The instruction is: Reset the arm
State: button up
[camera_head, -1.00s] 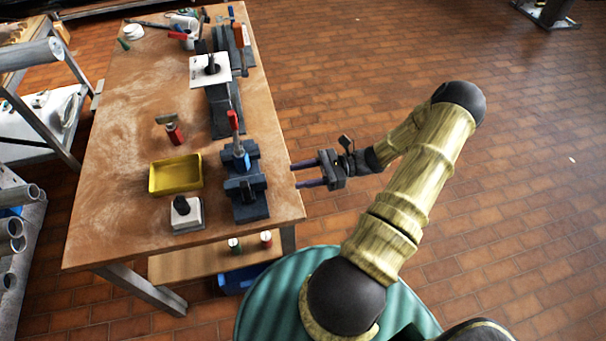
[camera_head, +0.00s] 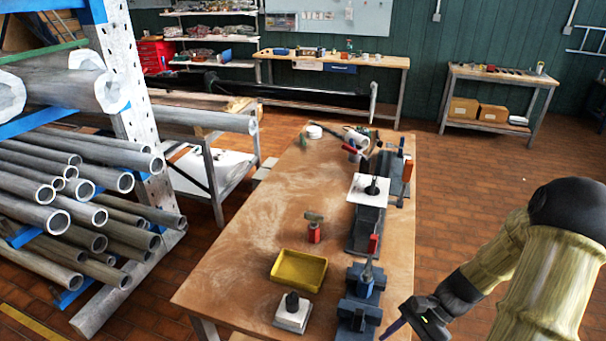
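My arm comes in from the right edge, bent at a black joint, with its lower links reaching down and left. My gripper (camera_head: 396,328) is low in the picture, just right of the wooden workbench's (camera_head: 235,235) near right edge. One dark finger shows there; the rest is cut off by the bottom edge, so its opening is unclear. No held object shows in the visible part.
On the bench are a yellow tray (camera_head: 299,284), a white block with a black knob (camera_head: 293,312), a blue-grey vise (camera_head: 359,298), a red-handled tool (camera_head: 314,230) and a white plate (camera_head: 370,189). A pipe rack (camera_head: 135,95) stands left. Brick floor (camera_head: 450,200) is clear right of the bench.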

jog(key=a+r+n+t+h, duration=0.5)
jog(key=r+n+h, duration=0.3)
jog(key=r+n, duration=0.3)
jog(key=shift+s+a+r+n+t+h, duration=0.3)
jog(key=shift+a+n, duration=0.1)
jog(key=shift+n, duration=0.1)
jog(key=shift+c, duration=0.8)
